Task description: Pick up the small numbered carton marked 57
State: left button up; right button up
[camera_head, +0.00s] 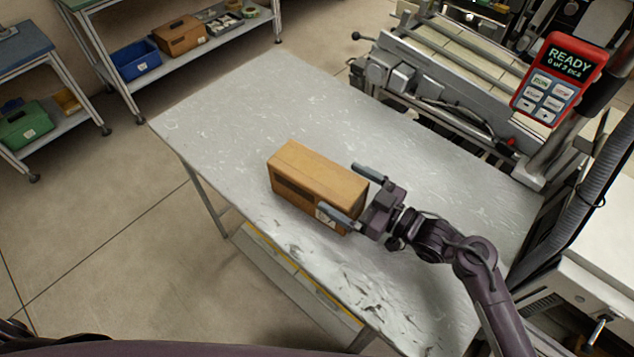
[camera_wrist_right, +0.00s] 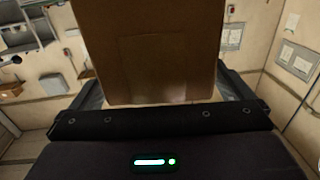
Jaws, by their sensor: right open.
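A brown cardboard carton (camera_head: 310,182) lies on the grey metal table (camera_head: 235,110). My right gripper (camera_head: 347,189) is at the carton's right end, open, with one finger along the near side and the other by the far side. In the right wrist view the carton's end (camera_wrist_right: 150,50) fills the middle between the fingers. I cannot tell whether the fingers touch it. My left gripper is not in view.
A machine with rollers (camera_head: 440,75) stands along the table's far right edge. A red control panel (camera_head: 558,80) reads READY. Shelves at the upper left hold a blue bin (camera_head: 136,60) and another carton (camera_head: 180,36). The table's left part is clear.

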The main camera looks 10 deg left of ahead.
jog(key=shift+x, duration=1.3)
jog(key=shift+d+f, duration=0.1)
jog(key=c, duration=1.6)
jog(key=shift+c, duration=0.7)
